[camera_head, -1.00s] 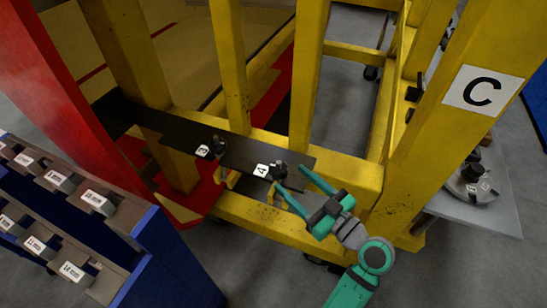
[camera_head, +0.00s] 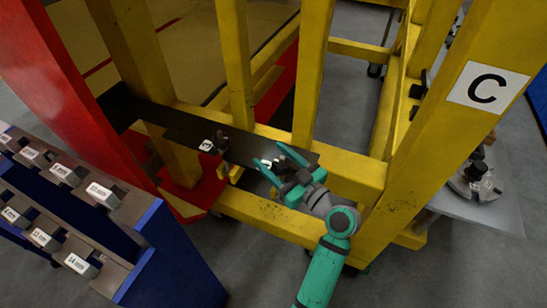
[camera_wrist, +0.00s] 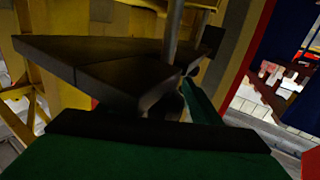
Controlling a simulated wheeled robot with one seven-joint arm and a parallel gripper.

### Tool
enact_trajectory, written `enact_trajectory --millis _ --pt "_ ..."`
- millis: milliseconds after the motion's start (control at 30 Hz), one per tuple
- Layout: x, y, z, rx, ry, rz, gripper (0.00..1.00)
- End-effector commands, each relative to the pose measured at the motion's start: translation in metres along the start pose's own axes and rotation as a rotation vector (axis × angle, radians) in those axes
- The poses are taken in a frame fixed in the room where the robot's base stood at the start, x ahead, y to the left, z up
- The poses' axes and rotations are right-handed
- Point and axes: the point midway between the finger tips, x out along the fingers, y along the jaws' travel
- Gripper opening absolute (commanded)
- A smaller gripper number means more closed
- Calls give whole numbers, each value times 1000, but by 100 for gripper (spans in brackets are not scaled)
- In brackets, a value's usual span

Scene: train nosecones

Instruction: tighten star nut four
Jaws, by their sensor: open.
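The label 4 (camera_head: 266,162) marks star nut four on a dark plate (camera_head: 180,127) fixed to the yellow frame. The dark nut is mostly hidden by my gripper in the head view. My gripper (camera_head: 270,157) is open, with its green fingers reaching either side of the label. Whether they touch the nut, I cannot tell. In the wrist view one green finger (camera_wrist: 201,104) shows beside a dark shape at the plate's edge, too dark to make out clearly. Star nut three (camera_head: 221,142), a black knob, stands to the left beside its label 3.
Yellow beams (camera_head: 316,70) stand close behind and right of my gripper. A blue rack with numbered metal blocks (camera_head: 103,195) is at lower left, next to a red post (camera_head: 70,90). A grey table (camera_head: 480,210) is at right. Grey floor is clear at the bottom.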

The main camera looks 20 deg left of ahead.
Motion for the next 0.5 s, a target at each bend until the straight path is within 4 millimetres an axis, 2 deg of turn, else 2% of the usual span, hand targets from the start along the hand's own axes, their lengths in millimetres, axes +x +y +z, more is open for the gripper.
enact_trajectory --millis 33,100,200,500 --pt "0 0 0 0 0 0 54" --pt "0 0 0 0 0 0 37" --pt "0 0 0 0 0 0 17" --pt "0 0 0 1 -1 26 17"
